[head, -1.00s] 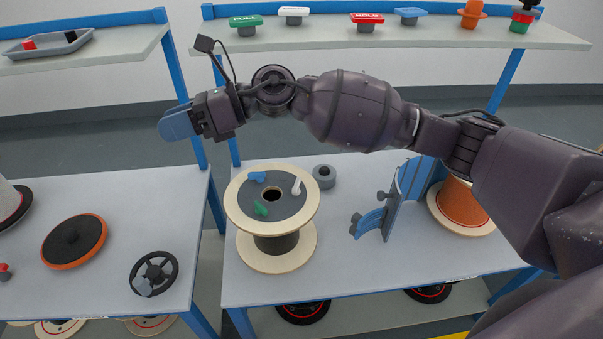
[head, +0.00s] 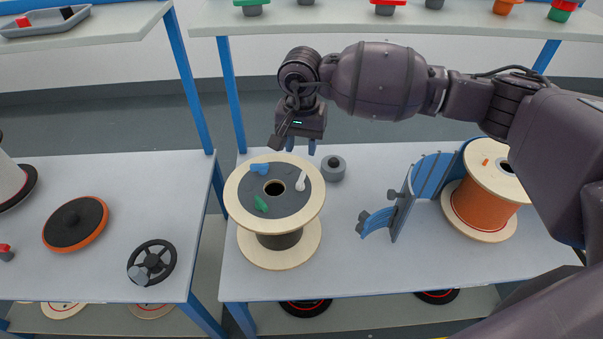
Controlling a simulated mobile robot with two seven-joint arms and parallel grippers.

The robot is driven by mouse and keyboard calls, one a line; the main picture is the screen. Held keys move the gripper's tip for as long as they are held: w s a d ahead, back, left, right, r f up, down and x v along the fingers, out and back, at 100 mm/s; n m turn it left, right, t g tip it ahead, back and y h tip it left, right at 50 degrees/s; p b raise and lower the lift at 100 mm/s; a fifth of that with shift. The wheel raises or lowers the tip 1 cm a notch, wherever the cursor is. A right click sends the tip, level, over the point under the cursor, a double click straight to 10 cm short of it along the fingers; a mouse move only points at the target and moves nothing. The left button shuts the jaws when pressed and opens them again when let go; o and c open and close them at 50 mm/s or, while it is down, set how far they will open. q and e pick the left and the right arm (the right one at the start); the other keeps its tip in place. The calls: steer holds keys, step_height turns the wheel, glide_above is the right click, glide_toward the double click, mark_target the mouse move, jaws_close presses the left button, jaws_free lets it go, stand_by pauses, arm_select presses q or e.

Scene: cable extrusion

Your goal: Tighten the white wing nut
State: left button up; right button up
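The white wing nut (head: 301,181) stands on the right side of the dark disc on top of a wooden spool (head: 240,208). A blue wing nut (head: 260,168) and a green wing nut (head: 261,204) sit on the same disc, around its centre hole. My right gripper (head: 301,148) points down just behind the spool, above and behind the white wing nut and apart from it. My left gripper is not in view.
A small grey cylinder (head: 333,168) stands right of the spool, close to my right gripper. A blue curved guide (head: 432,176) and an orange cable spool (head: 478,206) stand further right. The left table holds a black-orange disc (head: 75,223) and a handwheel (head: 152,262). Shelves run above.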

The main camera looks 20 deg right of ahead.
mark_target(301, 177)
step_height(301, 177, down, 10)
steer(key=shift+r+b, duration=0.1)
steer(key=shift+b, duration=0.2)
jaws_close()
stand_by(0.4)
